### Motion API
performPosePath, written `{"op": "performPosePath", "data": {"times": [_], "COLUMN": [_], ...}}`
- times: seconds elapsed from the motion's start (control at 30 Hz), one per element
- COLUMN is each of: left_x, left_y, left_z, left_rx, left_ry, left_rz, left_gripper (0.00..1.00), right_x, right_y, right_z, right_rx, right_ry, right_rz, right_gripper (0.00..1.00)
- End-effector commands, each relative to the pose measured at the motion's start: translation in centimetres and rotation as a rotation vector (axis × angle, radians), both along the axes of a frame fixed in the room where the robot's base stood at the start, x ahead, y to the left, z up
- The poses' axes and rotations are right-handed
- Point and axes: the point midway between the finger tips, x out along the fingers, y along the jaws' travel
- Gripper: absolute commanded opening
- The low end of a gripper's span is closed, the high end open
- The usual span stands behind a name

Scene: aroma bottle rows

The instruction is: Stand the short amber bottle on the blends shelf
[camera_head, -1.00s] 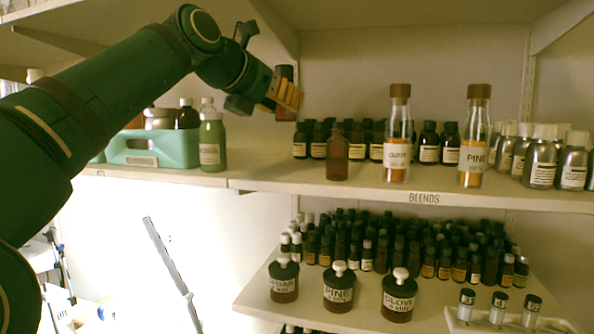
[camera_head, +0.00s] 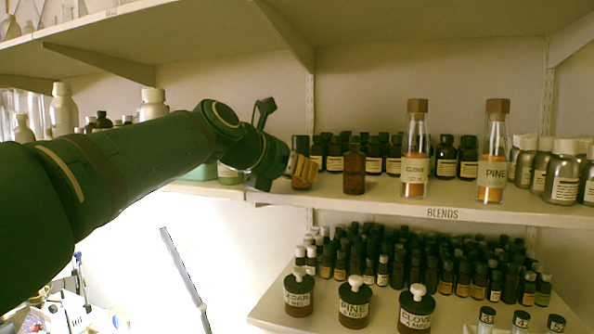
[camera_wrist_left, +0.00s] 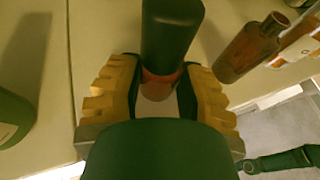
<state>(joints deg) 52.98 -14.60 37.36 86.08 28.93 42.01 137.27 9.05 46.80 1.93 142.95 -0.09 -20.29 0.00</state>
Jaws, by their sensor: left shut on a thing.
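My left gripper (camera_head: 302,170) is shut on the short amber bottle (camera_head: 300,145), which has a tall dark cap and stands upright in the jaws. In the left wrist view the bottle's dark cap (camera_wrist_left: 172,30) rises between the yellow fingers (camera_wrist_left: 158,95), with a reddish band below it. I cannot tell whether the bottle's base touches the board. My right gripper is not in view.
An uncapped amber bottle (camera_head: 354,172) stands just right of the gripper, also in the left wrist view (camera_wrist_left: 248,52). The clove bottle (camera_head: 415,155) and pine bottle (camera_head: 493,160) stand further right. Dark labelled bottles (camera_head: 375,155) line the back. A green bottle (camera_wrist_left: 12,118) is to the left.

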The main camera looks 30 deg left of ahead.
Motion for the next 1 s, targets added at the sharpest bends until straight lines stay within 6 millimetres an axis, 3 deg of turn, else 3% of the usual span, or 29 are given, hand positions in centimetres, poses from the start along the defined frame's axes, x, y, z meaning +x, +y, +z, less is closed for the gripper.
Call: {"op": "performPosePath", "data": {"times": [0.3,0.33,0.4,0.77,1.0], "left_x": [0.0,0.0,0.0,0.0,-3.2], "left_y": [0.0,0.0,0.0,0.0,0.4], "left_z": [-0.2,-0.2,-0.2,0.2,1.5], "left_rx": [0.001,0.000,0.000,0.001,0.003], "left_ry": [-0.002,-0.001,-0.001,-0.001,-0.005], "left_rz": [0.000,0.001,0.001,0.000,0.001], "left_gripper": [0.00,0.47,0.64,0.64,0.64], "right_x": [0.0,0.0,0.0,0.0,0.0], "right_y": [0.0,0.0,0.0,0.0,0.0], "right_z": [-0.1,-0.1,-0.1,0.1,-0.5], "right_rx": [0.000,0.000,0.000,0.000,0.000], "right_ry": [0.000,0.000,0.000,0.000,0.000], "right_rz": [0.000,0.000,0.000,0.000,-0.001], "right_gripper": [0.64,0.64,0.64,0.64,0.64]}}
